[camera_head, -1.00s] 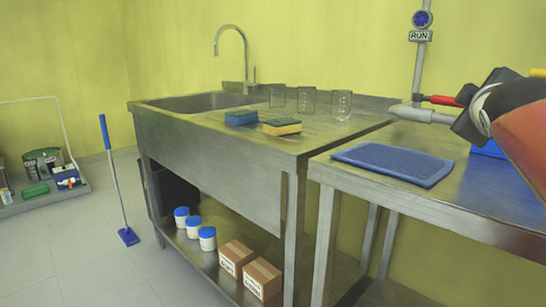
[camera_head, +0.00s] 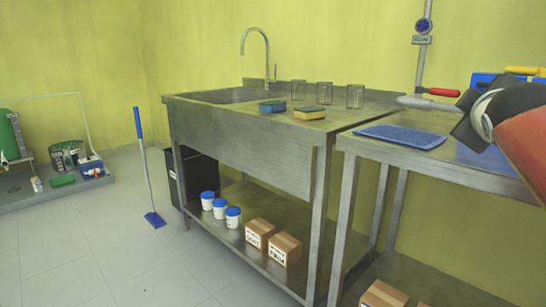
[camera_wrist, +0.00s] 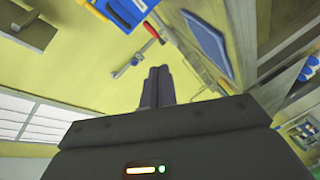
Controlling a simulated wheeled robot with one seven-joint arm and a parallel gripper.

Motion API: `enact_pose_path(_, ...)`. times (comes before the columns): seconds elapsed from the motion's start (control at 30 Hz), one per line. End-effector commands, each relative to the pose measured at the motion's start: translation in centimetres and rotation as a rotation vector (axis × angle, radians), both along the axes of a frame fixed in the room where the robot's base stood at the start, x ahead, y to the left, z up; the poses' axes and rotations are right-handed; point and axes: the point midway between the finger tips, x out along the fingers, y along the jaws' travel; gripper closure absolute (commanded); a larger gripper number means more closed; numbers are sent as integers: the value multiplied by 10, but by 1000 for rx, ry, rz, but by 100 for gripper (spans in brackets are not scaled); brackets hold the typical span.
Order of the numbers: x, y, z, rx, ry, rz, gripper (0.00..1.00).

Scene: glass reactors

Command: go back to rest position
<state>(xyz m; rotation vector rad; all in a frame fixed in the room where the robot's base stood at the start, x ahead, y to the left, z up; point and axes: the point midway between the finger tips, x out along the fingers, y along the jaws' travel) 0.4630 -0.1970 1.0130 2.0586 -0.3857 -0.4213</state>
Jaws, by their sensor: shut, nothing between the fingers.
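My gripper (camera_wrist: 157,84) shows in the wrist view with its two dark fingers together and nothing between them. It points out into the room, apart from any surface that I can make out. In the head view my red and black arm (camera_head: 515,125) is at the right edge, in front of the right-hand steel bench (camera_head: 475,168). The fingertips cannot be made out clearly there.
Glass beakers (camera_head: 326,94) and sponges (camera_head: 310,113) stand on the sink counter (camera_head: 240,148). A blue crate (camera_wrist: 124,10) is near the arm.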

Motion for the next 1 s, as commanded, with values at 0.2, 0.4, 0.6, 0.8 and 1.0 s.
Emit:
enact_pose_path(0.2, -8, 19, -36, 132, 43, 12, 100)
enact_pose_path(0.4, -23, 47, -82, 303, 106, 19, 100)
enact_pose_path(0.6, -52, 89, -149, 529, 215, 4, 100)
enact_pose_path(0.8, -114, 150, -250, 827, 410, -79, 100)
enact_pose_path(1.0, -171, 188, -319, 1009, 564, -196, 100)
